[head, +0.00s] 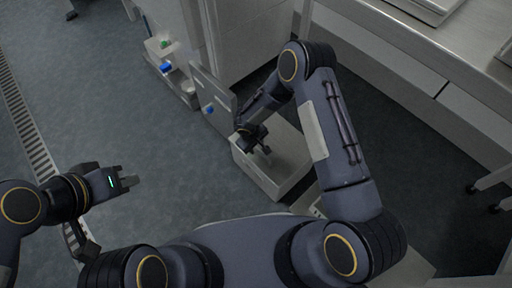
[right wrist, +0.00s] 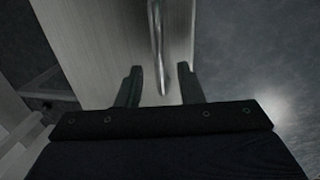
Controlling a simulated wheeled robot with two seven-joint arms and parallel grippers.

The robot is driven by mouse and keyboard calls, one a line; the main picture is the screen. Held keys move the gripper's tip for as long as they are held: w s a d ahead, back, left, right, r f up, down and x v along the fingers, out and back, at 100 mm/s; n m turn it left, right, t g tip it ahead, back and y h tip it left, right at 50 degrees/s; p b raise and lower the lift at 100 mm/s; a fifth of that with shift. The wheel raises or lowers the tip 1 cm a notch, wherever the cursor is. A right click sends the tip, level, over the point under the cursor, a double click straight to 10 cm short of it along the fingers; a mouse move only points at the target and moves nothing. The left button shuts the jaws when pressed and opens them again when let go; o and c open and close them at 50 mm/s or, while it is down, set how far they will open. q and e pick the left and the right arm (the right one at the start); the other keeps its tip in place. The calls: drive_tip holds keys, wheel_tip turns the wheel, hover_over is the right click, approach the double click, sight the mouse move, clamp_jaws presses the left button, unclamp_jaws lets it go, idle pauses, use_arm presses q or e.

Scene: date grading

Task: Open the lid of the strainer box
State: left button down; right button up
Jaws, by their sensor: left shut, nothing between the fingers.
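The strainer box appears to be the pale grey metal box (head: 290,181) low on the floor, right of centre in the head view. Its top looks closed and flat. In the right wrist view, a pale brushed panel (right wrist: 105,50) of it carries a thin metal handle (right wrist: 157,45). My right gripper (head: 263,145) is over the box top. Its open fingers (right wrist: 160,88) stand on either side of the handle's near end, with gaps on both sides. My left gripper (head: 122,177) is shut and empty over the floor at the left, far from the box.
A grey upright panel (head: 213,98) with a blue knob stands just behind the box. A steel bench (head: 430,45) runs along the right. The floor at the left is clear, with a drain grate (head: 32,140).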

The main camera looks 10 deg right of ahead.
drive_tip(key=shift+w+d+f, duration=0.15)
drive_tip(key=shift+f, duration=0.75)
clamp_jaws()
